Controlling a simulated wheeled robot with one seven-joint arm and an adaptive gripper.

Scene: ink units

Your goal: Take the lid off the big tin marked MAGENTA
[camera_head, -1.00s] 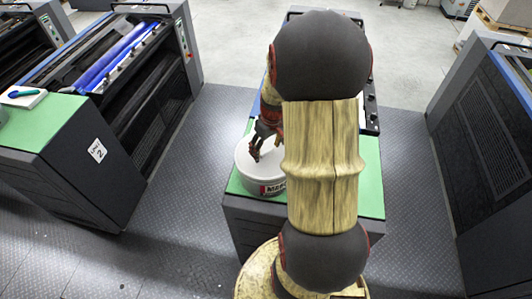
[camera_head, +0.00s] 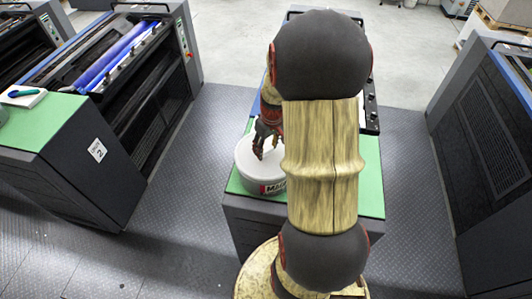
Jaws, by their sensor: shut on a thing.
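The big tin (camera_head: 263,184) is white, with a dark and red label that reads "MAG" before my arm cuts it off. It stands upright on the green top of the middle unit. Its white lid (camera_head: 247,152) is seated on the tin as far as I can see. My gripper (camera_head: 267,154) points down at the top of the lid, its fingers close together over the lid's middle. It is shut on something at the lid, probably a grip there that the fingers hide. My arm covers the right side of the tin.
The green top (camera_head: 370,190) is bare to the right of my arm. A unit marked 2 (camera_head: 97,150) stands at the left, with a small white tray (camera_head: 22,97) on its green top. A dark machine (camera_head: 490,140) stands at the right. Floor lies open between them.

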